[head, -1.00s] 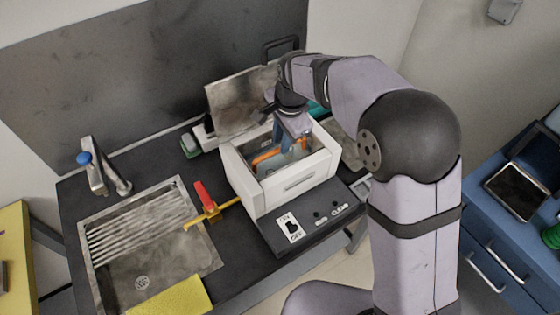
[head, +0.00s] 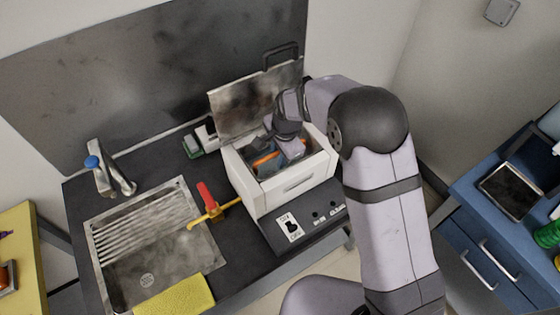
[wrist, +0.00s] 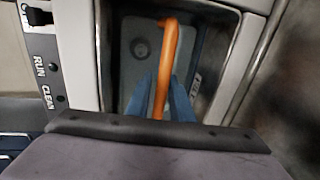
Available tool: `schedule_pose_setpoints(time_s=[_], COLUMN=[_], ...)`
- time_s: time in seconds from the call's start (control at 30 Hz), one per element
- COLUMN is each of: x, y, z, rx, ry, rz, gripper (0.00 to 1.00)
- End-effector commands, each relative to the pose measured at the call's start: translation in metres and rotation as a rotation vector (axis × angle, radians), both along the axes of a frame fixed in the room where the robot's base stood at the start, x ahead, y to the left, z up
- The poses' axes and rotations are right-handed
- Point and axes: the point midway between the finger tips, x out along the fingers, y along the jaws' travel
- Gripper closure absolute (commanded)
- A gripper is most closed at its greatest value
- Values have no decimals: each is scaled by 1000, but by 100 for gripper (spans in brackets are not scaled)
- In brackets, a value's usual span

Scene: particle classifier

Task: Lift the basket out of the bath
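The bath is a white box (head: 300,188) with its lid (head: 255,103) standing open behind it. The basket's orange handle (head: 266,160) shows inside the box; it is an orange bar (wrist: 166,65) in the wrist view. Most of the basket's body is hidden by my arm and the box walls. My gripper (wrist: 162,98) reaches down into the box, with its blue fingers on both sides of the orange bar. Whether they press on it cannot be told. In the wrist view, a grey surface with a round mark lies beneath the bar.
A red-handled yellow valve (head: 207,203) sits left of the box, beside a metal sink (head: 160,255) with a faucet (head: 108,172). A yellow cloth (head: 175,298) lies at the sink's front edge. A control panel (head: 300,225) is in front of the box. Blue drawers (head: 480,255) stand at right.

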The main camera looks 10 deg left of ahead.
Motion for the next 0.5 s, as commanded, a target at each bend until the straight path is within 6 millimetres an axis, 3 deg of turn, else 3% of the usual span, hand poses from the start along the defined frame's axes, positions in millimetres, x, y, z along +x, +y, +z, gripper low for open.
schedule_pose_setpoints(time_s=[0.37,0.43,0.5], x=[1,1,1], y=[1,1,1], z=[-8,-8,-8], rx=[0,0,0], ry=[-1,-1,-1], rz=[0,0,0], gripper=[80,97,100])
